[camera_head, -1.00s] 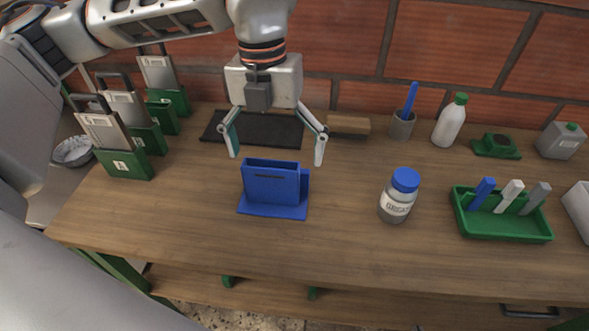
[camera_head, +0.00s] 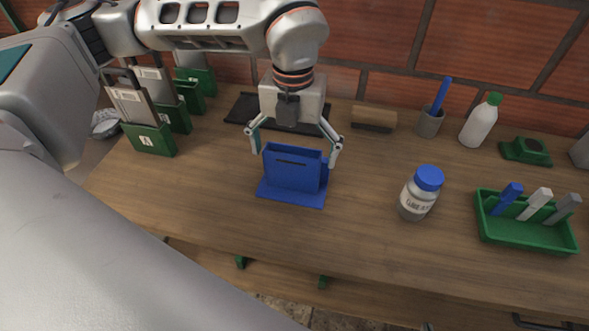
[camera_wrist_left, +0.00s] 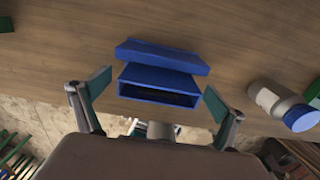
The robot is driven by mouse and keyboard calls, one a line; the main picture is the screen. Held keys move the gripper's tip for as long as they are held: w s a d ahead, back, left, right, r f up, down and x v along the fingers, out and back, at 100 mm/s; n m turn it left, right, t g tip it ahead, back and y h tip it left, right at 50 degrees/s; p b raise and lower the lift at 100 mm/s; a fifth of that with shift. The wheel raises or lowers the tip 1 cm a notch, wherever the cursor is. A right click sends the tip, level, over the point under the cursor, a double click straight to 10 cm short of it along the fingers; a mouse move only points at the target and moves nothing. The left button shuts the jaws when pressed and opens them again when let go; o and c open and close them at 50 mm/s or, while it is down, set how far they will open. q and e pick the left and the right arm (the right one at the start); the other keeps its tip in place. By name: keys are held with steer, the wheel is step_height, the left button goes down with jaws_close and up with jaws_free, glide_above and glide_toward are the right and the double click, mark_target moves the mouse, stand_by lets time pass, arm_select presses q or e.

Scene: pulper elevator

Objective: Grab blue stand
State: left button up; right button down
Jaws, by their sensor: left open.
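The blue stand (camera_head: 293,172) is upright on the wooden table, with a flat base and an open-topped box. My left gripper (camera_head: 296,158) is open, with its two fingers spread to either side of the stand's upper part in the head view. In the left wrist view the blue stand (camera_wrist_left: 160,82) lies between the spread fingers of my left gripper (camera_wrist_left: 156,98), its hollow opening facing the camera. Space shows between each finger and the stand there. My right gripper is not in view.
A white jar with a blue lid (camera_head: 421,193) stands right of the stand. A green tray (camera_head: 526,234) with several clips is further right. Green holders with clipboards (camera_head: 150,139) stand at the left. A black mat (camera_head: 245,108) and a wooden block (camera_head: 374,116) lie behind.

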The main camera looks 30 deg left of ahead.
arm_select(q)
steer(key=c, duration=1.7)
